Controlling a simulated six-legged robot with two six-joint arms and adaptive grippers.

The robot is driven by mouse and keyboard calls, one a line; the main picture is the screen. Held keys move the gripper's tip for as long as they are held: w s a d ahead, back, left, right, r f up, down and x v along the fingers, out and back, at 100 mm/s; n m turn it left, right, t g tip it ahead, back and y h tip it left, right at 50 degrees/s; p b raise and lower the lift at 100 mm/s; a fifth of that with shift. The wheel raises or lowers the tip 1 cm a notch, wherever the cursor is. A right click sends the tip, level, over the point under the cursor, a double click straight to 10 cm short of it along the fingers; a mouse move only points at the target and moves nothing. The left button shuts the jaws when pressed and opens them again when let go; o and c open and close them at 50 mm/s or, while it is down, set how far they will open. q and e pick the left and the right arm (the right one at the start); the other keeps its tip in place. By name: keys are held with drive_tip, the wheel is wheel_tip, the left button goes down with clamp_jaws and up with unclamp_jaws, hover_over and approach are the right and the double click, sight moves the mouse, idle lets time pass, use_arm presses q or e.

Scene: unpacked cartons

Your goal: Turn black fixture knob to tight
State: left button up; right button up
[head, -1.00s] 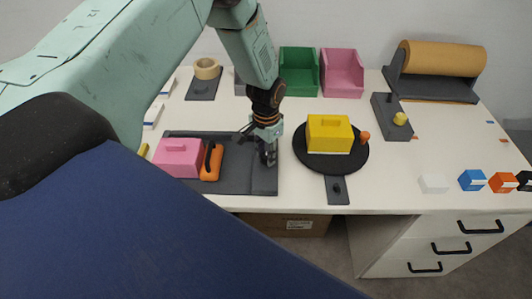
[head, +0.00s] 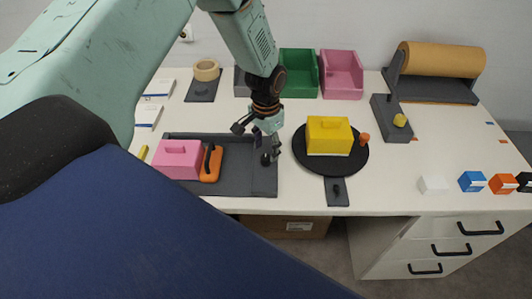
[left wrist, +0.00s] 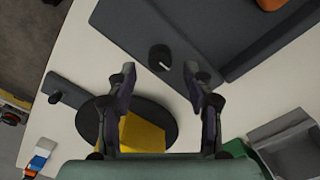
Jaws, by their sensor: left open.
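The black fixture knob (head: 265,159) stands on the right part of the dark grey fixture board (head: 236,182). In the left wrist view the knob (left wrist: 160,57) is a short black cylinder with a pale mark on its side. My left gripper (head: 273,147) is open just above and beside the knob. In the left wrist view its two fingertips (left wrist: 164,76) are spread wide, with the knob between and beyond them, apart from both. A pink block (head: 177,160) and an orange-handled piece (head: 211,165) lie at the board's left. My right gripper is not in view.
A black turntable (head: 318,168) with a yellow box (head: 329,136) stands close to the right of my gripper. Green (head: 299,73) and pink (head: 341,75) bins stand behind. Small coloured blocks (head: 472,181) line the right front. The table's right middle is fairly clear.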

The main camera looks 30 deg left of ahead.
sight(266, 157)
use_arm(q)
wheel_tip(266, 157, up, 9)
drive_tip(key=shift+f, duration=0.2)
idle(0.3)
drive_tip(key=shift+n+h, duration=0.3)
drive_tip(key=s+d+f, duration=0.1)
drive_tip(key=s+f, duration=0.1)
drive_tip(key=f, duration=0.1)
drive_tip(key=s+d+f, duration=0.2)
drive_tip(key=s+f, duration=0.1)
drive_tip(key=s+d+f, duration=0.1)
drive_tip(key=s+f, duration=0.2)
drive_tip(key=shift+d+f, duration=0.25)
drive_tip(key=shift+d, duration=0.05)
drive_tip(key=s+d+f+n, duration=0.15)
drive_tip(key=s+f, duration=0.25)
drive_tip(key=s, duration=0.8)
drive_tip(key=s+d+f+n, duration=0.1)
drive_tip(key=s+d+f, duration=0.15)
drive_tip(key=s, duration=0.95)
wheel_tip(266, 157, down, 12)
drive_tip(key=b, duration=1.1)
drive_tip(key=shift+a+b, duration=0.2)
drive_tip(key=shift+b, duration=0.1)
